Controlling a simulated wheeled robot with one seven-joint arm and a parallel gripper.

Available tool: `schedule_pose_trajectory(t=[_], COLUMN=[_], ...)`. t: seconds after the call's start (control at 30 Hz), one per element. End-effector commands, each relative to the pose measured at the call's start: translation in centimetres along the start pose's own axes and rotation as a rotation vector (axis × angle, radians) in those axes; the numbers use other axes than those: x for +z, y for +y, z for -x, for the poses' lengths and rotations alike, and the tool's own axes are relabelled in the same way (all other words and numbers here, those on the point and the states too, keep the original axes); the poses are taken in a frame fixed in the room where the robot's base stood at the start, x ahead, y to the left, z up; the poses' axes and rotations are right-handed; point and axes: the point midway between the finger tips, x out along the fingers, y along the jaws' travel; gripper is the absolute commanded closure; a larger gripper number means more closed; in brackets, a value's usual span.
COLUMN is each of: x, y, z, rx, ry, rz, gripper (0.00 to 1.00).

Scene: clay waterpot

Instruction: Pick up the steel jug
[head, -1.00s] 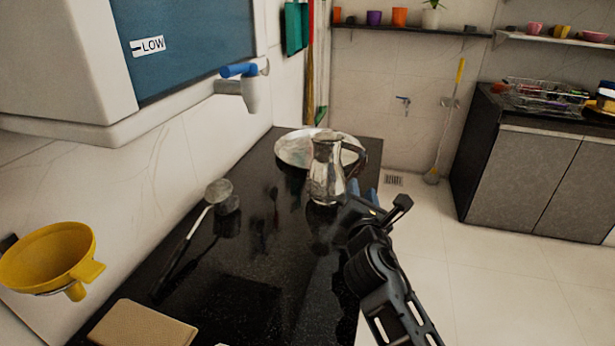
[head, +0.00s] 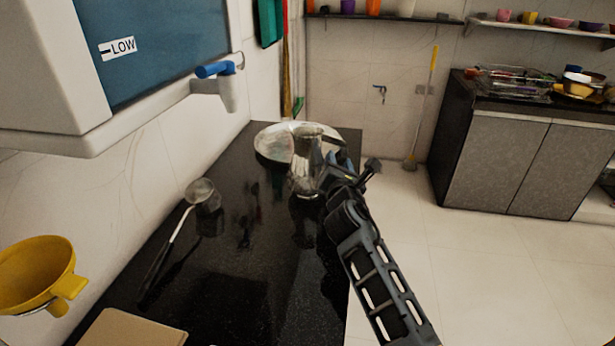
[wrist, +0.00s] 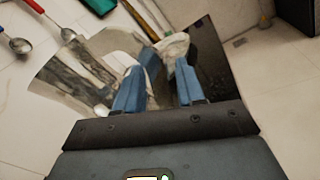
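The steel jug (head: 306,168) stands upright on the black counter, in front of a round silver tray (head: 268,146). My gripper (head: 335,172) is at the jug's right side, where it covers the handle in the head view. In the wrist view the jug's shiny body (wrist: 82,78) fills the left, close beside the left blue finger. The two blue fingers of my gripper (wrist: 158,82) are apart, with a narrow strip that looks like the jug's handle (wrist: 150,58) between them. Whether the fingers touch it cannot be told.
A ladle (head: 178,232) lies on the counter (head: 240,285) left of the jug. A yellow funnel (head: 38,275) hangs at the left wall and a tan board (head: 132,328) lies at the near edge. A blue-handled tap (head: 220,75) juts above the counter. The floor at right is clear.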

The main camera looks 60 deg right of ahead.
Motion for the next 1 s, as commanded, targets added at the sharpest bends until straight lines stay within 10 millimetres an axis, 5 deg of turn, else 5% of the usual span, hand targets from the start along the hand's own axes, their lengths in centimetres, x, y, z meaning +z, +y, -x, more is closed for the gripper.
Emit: schedule_pose_trajectory(t=[0.1,0.5,1.0], x=[-0.02,-0.03,0.07], y=[-0.01,0.00,0.07], z=[0.03,0.06,0.05], rx=[0.000,0.000,0.001], ry=[0.000,0.000,-0.001], rz=[0.000,0.000,-0.001], gripper=[0.62,1.00,1.00])
